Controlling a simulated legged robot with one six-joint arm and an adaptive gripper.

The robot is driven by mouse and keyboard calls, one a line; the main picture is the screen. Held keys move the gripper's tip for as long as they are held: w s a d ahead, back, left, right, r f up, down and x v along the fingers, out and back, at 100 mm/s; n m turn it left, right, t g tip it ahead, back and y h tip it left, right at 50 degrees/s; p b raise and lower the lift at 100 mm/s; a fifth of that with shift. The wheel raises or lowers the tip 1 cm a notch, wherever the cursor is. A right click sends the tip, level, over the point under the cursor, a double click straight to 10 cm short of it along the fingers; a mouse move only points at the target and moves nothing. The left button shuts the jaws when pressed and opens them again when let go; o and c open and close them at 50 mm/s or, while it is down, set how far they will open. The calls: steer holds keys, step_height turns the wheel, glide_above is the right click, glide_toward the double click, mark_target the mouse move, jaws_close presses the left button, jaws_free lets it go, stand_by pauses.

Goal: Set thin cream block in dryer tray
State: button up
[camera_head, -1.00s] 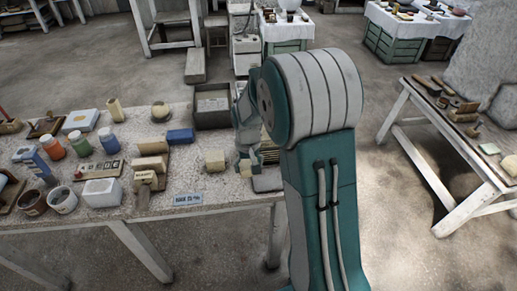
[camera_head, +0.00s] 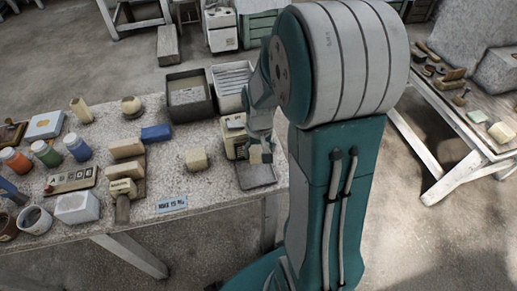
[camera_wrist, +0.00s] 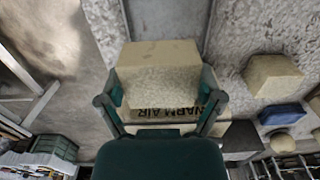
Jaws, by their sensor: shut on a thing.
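My gripper (camera_wrist: 160,88) is shut on a cream block (camera_wrist: 160,62), with one finger on each side of it. In the head view my gripper (camera_head: 262,141) and the held block (camera_head: 258,156) show over the back part of the grey dryer tray (camera_head: 257,178). The cream dryer (camera_head: 233,137) stands just behind the tray. Its "WARM AIR" label (camera_wrist: 165,113) shows upside down in the wrist view, partly hidden by my gripper. I cannot tell whether the block touches the tray.
Another cream block (camera_head: 196,159) sits left of the tray, with a blue block (camera_head: 156,133) beyond it. Stacked cream blocks (camera_head: 125,165) and paint jars (camera_head: 77,146) stand farther left. A grey bin (camera_head: 188,95) is behind. The table's front edge lies close to the tray.

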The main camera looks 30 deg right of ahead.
mark_target(256, 173)
steer(key=shift+s+a, duration=0.1)
steer(key=shift+a, duration=0.25)
steer(key=shift+a+f, duration=0.7)
steer(key=shift+f, duration=0.35)
steer(key=shift+d+f, duration=0.35)
steer(key=shift+f, duration=0.5)
steer(key=shift+d+f, duration=0.35)
steer(key=shift+f, duration=0.5)
steer(key=shift+a, duration=0.5)
steer(key=shift+d, duration=0.4)
steer(key=shift+a, duration=0.2)
steer(key=shift+d, duration=0.1)
steer(key=shift+f, duration=1.15)
steer(key=o, duration=1.1)
steer(key=shift+c, duration=0.2)
